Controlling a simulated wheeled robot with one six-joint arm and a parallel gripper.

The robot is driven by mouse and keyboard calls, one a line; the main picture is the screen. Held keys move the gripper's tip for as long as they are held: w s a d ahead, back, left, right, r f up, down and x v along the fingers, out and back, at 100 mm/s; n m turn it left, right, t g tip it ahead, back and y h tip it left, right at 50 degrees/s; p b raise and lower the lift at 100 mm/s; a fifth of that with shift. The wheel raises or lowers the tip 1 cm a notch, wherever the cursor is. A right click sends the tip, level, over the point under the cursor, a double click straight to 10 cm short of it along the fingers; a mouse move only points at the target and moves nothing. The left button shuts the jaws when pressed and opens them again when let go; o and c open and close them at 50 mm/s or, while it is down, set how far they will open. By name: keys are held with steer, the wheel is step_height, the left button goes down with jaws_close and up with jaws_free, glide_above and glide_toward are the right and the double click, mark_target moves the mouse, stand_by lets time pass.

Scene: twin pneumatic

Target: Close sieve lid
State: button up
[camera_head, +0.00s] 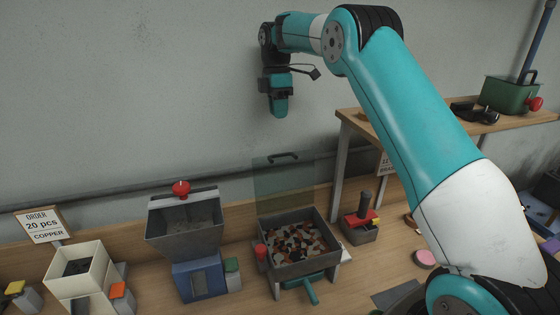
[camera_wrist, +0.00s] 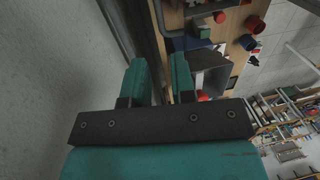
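The sieve (camera_head: 262,261) is a dark square box on the bench, filled with mixed copper-coloured, white and dark pieces. A teal handle sticks out at its front. Its see-through greenish lid (camera_head: 283,185) stands upright at the back edge, open, with a dark handle (camera_head: 283,157) on top. My gripper (camera_head: 280,112) hangs in the air above the lid, near the wall, apart from it. In the wrist view its two teal fingers (camera_wrist: 159,72) are spread with nothing between them. I cannot make out the lid in the wrist view.
A grey hopper (camera_head: 184,245) with a red knob (camera_head: 181,188) stands left of the sieve. A red-topped device (camera_head: 361,222) stands to its right, beside a raised wooden shelf (camera_head: 420,131). A cream bin (camera_head: 92,285) and an order sign (camera_head: 44,225) are far left.

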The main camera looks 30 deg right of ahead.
steer(key=f+p, duration=0.1)
steer(key=f, duration=0.2)
steer(key=s+f+p, duration=0.1)
steer(key=f, duration=0.3)
steer(key=f+p, duration=0.1)
steer(key=f, duration=0.3)
steer(key=shift+s+a+f+p, duration=0.15)
steer(key=shift+s+p, duration=0.1)
steer(key=shift+p, duration=0.05)
jaws_close()
